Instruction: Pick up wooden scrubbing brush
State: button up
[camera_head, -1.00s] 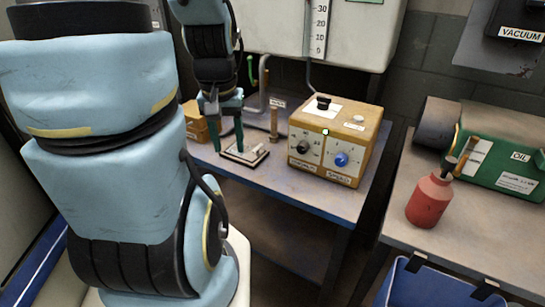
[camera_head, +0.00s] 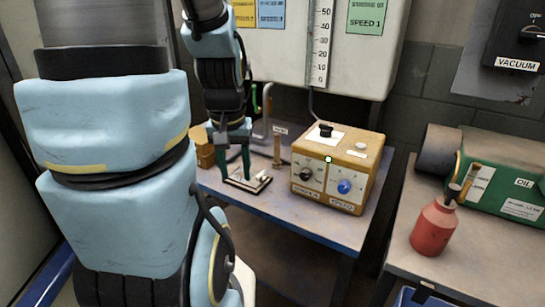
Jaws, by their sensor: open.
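I cannot make out a wooden scrubbing brush for certain. A tan wooden-looking block (camera_head: 205,148) stands at the left end of the table, partly hidden by my arm. A slim upright brown piece (camera_head: 277,152) stands beside the yellow box. My gripper (camera_head: 236,176) points down with its green fingers apart. It is at a small flat plate with a pale top (camera_head: 258,183), which shows around and between the fingertips. Whether the fingers touch the plate, I cannot tell.
A yellow control box with knobs (camera_head: 338,170) stands close to the right of my gripper. A white panel with a scale (camera_head: 365,60) hangs behind. A red bottle (camera_head: 433,228) and a green oil tank (camera_head: 500,180) are on the right bench. The table's front strip (camera_head: 300,225) is clear.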

aim_at(276, 162)
jog(key=i+j+u, duration=0.1)
jog(key=i+u, duration=0.75)
jog(key=k+l, duration=0.05)
jog(key=k, duration=0.05)
